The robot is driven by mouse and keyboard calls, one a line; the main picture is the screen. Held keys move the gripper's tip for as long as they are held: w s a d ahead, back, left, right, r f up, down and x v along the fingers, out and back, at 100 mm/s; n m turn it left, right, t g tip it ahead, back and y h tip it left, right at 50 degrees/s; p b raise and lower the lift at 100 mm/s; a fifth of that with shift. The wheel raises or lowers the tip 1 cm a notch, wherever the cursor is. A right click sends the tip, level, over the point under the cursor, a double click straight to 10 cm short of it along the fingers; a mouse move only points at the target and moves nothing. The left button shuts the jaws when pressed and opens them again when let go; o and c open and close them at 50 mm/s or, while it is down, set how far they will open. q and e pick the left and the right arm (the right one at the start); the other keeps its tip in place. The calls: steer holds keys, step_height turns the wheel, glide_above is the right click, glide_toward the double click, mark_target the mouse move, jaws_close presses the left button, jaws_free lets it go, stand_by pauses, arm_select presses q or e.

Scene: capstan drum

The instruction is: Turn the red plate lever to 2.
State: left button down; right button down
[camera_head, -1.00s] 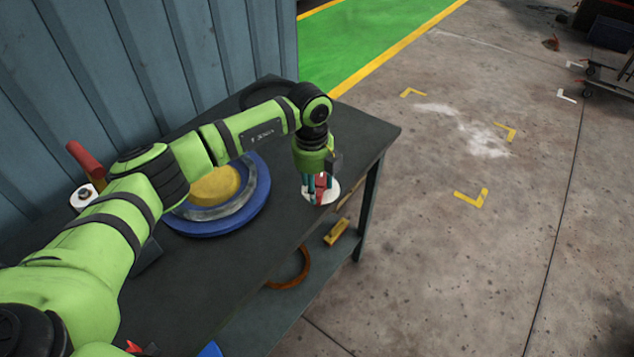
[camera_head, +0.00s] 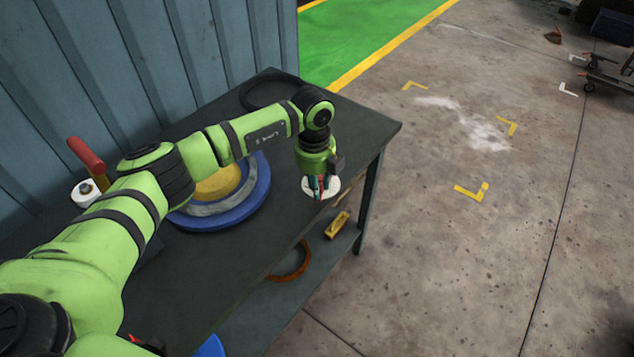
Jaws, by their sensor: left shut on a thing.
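The red lever (camera_head: 321,184) stands on a round white plate (camera_head: 308,192) near the front right edge of the dark table. My left gripper (camera_head: 320,192) points down over the plate and is shut on the red lever, which its fingers largely cover. Any numbers on the plate are too small or hidden to read. My right gripper is not in view.
A blue and grey drum with a yellow centre (camera_head: 225,210) lies on the table (camera_head: 255,245), partly behind my left arm. A red-handled thing (camera_head: 86,155) stands at the far left. A yellow object (camera_head: 338,224) and an orange ring (camera_head: 291,264) lie on the lower shelf.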

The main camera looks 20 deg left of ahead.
arm_select(q)
steer(key=shift+w+d+n+b, duration=0.15)
steer(key=shift+d+n, duration=0.2)
steer(key=shift+n, duration=0.25)
steer(key=shift+w+d+n+b, duration=0.15)
steer(key=shift+d+n, duration=0.2)
steer(key=shift+n, duration=0.25)
steer(key=shift+w+d+r+n+y+b, duration=0.1)
steer(key=shift+w+d+n+b, duration=0.5)
steer(key=shift+n, duration=0.95)
steer(key=shift+w+d+n+y+b, duration=0.1)
steer(key=shift+w+d+n+b, duration=0.45)
steer(key=shift+n, duration=0.95)
steer(key=shift+w+d+r+n+y+b, duration=0.1)
steer(key=shift+w+d+n+b, duration=0.45)
steer(key=shift+n, duration=1)
steer(key=shift+w, duration=0.15)
steer(key=c, duration=1)
jaws_free()
steer(key=shift+f, duration=0.15)
